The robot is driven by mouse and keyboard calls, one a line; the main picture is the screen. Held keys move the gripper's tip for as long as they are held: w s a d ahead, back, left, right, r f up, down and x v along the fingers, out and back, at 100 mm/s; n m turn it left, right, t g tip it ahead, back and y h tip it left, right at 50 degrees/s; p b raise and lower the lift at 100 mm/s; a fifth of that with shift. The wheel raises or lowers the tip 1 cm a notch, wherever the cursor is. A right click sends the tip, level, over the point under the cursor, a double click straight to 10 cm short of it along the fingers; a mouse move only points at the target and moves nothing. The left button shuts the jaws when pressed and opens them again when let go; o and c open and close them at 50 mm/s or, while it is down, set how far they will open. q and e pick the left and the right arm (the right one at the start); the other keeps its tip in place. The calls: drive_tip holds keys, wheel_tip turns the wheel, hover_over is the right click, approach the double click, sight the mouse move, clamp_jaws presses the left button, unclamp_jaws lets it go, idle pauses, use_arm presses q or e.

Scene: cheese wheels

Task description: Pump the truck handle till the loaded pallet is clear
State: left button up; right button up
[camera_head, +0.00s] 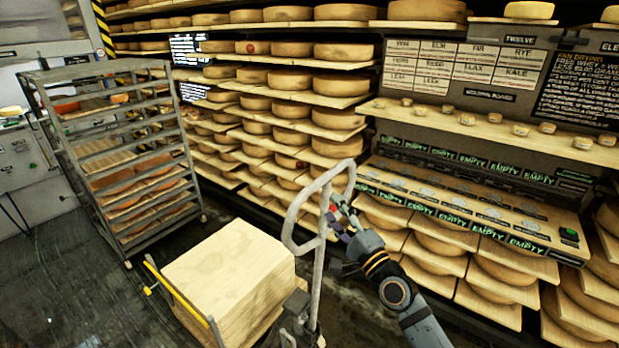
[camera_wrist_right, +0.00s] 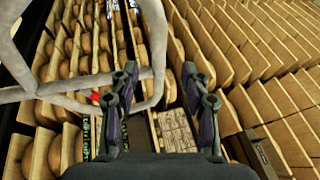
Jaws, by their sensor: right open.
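The truck handle (camera_head: 317,250) is a grey tube loop on an upright shaft, tilted slightly, with a small red lever. It also crosses the left of the right wrist view (camera_wrist_right: 65,88). My right gripper (camera_head: 340,212) is at the right side of the loop. In the wrist view its fingers (camera_wrist_right: 160,78) are apart, and part of the tube shows between them; I cannot tell its depth. The load (camera_head: 228,262), a block of pale boards, stands left of the handle. The pallet's underside and floor gap are hidden. My left gripper is out of view.
A grey wheeled rack (camera_head: 118,150) with trays of cheese stands at the left. Shelves of cheese wheels (camera_head: 292,108) line the back. A label counter (camera_head: 470,205) with cheese boards lies right of my arm. Dark floor (camera_head: 70,285) is open at the lower left.

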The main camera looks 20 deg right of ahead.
sight(314, 187)
drive_tip(key=x, duration=1)
drive_tip(key=shift+w+p, duration=0.15)
drive_tip(key=shift+p, duration=0.25)
clamp_jaws()
